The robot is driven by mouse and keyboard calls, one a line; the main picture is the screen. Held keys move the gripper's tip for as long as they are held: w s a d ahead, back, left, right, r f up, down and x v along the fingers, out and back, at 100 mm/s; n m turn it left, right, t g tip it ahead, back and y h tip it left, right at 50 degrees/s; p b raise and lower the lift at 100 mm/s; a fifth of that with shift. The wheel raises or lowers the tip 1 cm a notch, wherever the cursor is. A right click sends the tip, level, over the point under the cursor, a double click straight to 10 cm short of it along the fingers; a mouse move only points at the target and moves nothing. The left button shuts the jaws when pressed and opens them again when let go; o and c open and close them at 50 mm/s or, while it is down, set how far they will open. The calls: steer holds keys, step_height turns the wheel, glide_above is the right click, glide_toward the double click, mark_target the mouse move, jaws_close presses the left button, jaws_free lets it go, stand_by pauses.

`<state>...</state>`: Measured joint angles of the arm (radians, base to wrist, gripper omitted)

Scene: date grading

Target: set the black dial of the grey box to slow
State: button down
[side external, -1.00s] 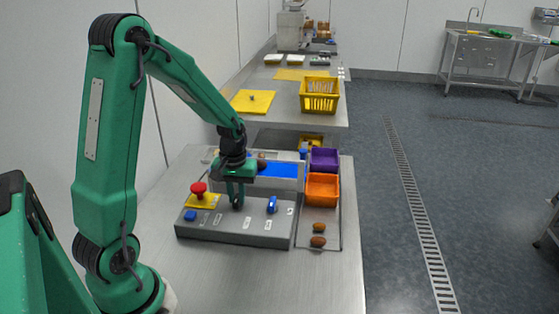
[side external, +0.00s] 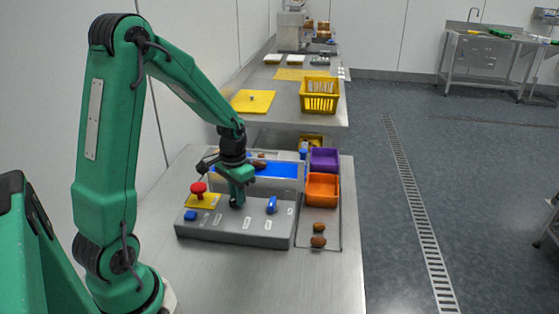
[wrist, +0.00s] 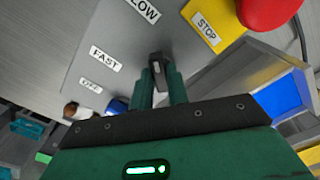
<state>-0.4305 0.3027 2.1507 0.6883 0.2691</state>
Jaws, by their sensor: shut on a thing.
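The grey box (side external: 235,231) stands on the steel table. Its black dial (wrist: 157,66) sits between my fingers, largely hidden by them in the side view. My gripper (side external: 237,202) points down from above and is shut on the dial; it also shows in the wrist view (wrist: 160,80). In the wrist view, the dial's visible end points up, roughly toward the SLOW label (wrist: 143,10), whose first letter is cut off. The FAST label (wrist: 105,60) and OFF label (wrist: 90,86) lie to the dial's left.
A blue belt (side external: 276,169) runs behind. Orange (side external: 322,188) and purple (side external: 324,159) bins stand right, with two dates (side external: 318,241) in front.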

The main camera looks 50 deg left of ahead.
stand_by(0.3)
steer(key=c, duration=1.4)
jaws_free()
steer(key=shift+o, duration=0.2)
steer(key=shift+r, duration=0.1)
step_height(320, 180, up, 7)
steer(key=shift+r, duration=0.35)
steer(key=shift+d+r, duration=0.2)
steer(key=s+d+r+m+t, duration=0.1)
steer(key=s+d+r+t, duration=0.1)
steer(key=s+d+r, duration=0.3)
steer(key=s+d+r+t, duration=0.3)
steer(key=s+d+r, duration=0.2)
steer(key=d, duration=0.5)
steer(key=shift+s+r+m+t, duration=0.3)
steer(key=shift+s+m, duration=0.1)
steer(key=shift+s, duration=0.1)
